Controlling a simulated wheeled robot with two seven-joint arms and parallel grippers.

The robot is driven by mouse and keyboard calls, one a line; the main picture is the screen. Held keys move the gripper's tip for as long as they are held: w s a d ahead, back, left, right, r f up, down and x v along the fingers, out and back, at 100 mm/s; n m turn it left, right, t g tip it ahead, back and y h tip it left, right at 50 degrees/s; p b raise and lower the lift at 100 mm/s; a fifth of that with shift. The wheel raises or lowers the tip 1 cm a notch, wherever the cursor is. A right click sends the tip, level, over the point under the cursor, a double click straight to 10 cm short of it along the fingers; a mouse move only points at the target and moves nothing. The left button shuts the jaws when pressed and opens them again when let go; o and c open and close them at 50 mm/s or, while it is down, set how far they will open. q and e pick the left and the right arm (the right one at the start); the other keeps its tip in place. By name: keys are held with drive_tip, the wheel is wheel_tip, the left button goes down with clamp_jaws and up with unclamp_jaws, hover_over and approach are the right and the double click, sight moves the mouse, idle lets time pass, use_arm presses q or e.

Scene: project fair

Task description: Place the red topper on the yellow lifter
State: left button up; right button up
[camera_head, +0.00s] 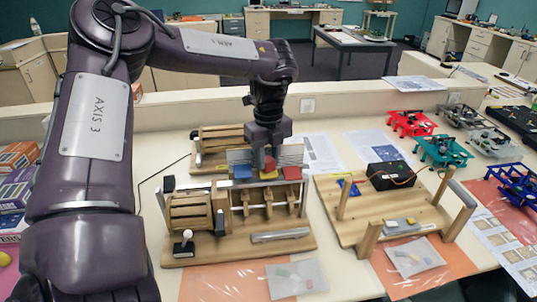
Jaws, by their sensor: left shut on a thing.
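My left gripper (269,157) points down over the wooden cam machine in the middle of the table. It is shut on a small red piece, the red topper (270,164), which shows between and just below the fingertips. Directly under it is the yellow lifter (268,175), partly covered by the topper and gripper. I cannot tell whether topper and lifter touch. A blue piece (242,172) sits to the left of the yellow lifter and another red piece (291,173) to its right, both on top of the machine. My right gripper is not in view.
The wooden machine's base (210,248) carries a white-knobbed lever (184,243) and a grey bar (280,235). A second wooden frame (375,220) with a black box (391,176) stands to the right. Several coloured drone-like models, such as a teal one (443,151), stand farther right.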

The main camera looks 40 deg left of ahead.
sight(268, 159)
use_arm(q)
drive_tip(key=shift+s+f, duration=0.1)
drive_tip(key=shift+f, duration=0.05)
drive_tip(key=o, duration=0.9)
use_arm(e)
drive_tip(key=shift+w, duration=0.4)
use_arm(q)
drive_tip(key=shift+o, duration=0.2)
wheel_tip(268, 159, up, 12)
drive_tip(key=b, duration=0.1)
drive_tip(key=shift+r, duration=0.2)
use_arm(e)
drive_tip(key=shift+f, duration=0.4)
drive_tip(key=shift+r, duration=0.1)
